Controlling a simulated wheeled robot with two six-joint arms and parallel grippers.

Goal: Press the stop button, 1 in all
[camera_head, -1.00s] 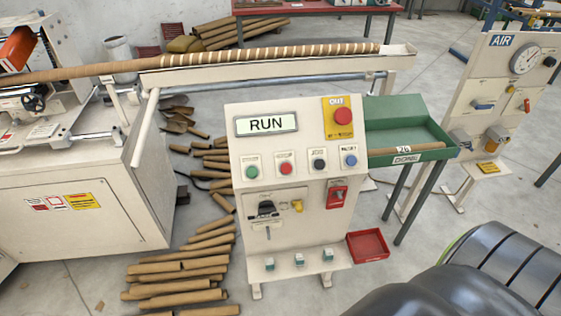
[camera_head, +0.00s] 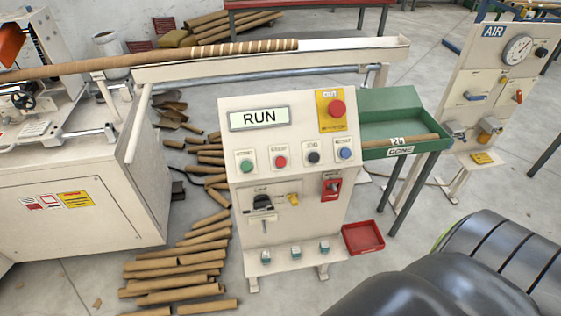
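The control panel (camera_head: 240,200) stands upright in the middle of the camera_head view, and its display (camera_head: 259,118) reads RUN. Below the display is a row of small buttons: a green start button (camera_head: 246,165), the red stop button (camera_head: 280,161), a black jog button (camera_head: 313,157) and a blue button (camera_head: 345,153). A larger red mushroom button (camera_head: 336,107) sits on a yellow plate at the panel's top right. Nothing touches or covers the stop button. Neither of my grippers is in view. A dark rounded part, likely of my arm, fills the bottom right corner.
A brown tube (camera_head: 180,58) lies along the white trough (camera_head: 350,52) behind the panel. A green bin (camera_head: 395,103) stands to the right, and a red tray (camera_head: 363,238) lies near the panel's foot. Loose tubes (camera_head: 175,281) cover the floor at left. An air station (camera_head: 490,80) stands at right.

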